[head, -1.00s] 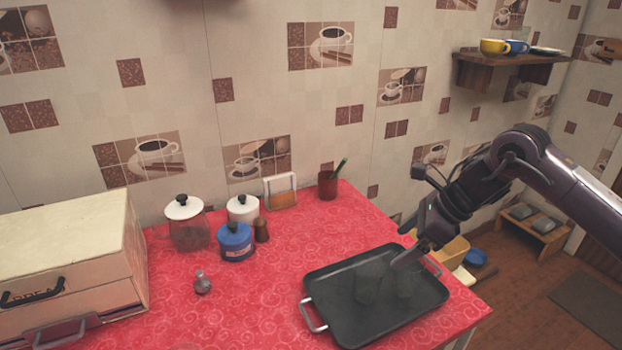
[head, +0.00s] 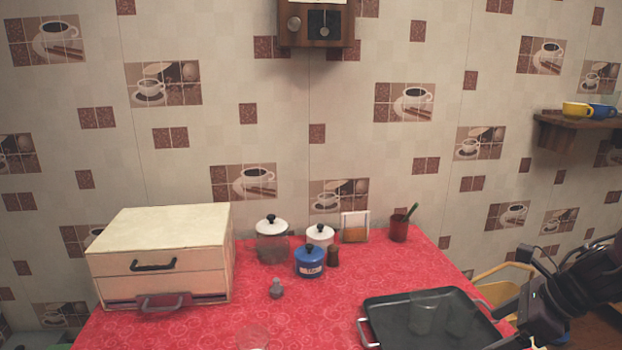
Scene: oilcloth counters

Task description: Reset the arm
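My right arm comes in from the right edge in the head view. Its dark gripper (head: 512,306) is by the right end of a black tray (head: 385,306) on the red counter. The fingers are small and seen from the side, so I cannot tell whether they are open, and I see nothing held in them. Two clear glasses (head: 428,314) appear to stand in the tray. My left gripper is not in view.
A cream bread box (head: 165,230) stands at the left. The red counter's middle (head: 325,300) is mostly clear.

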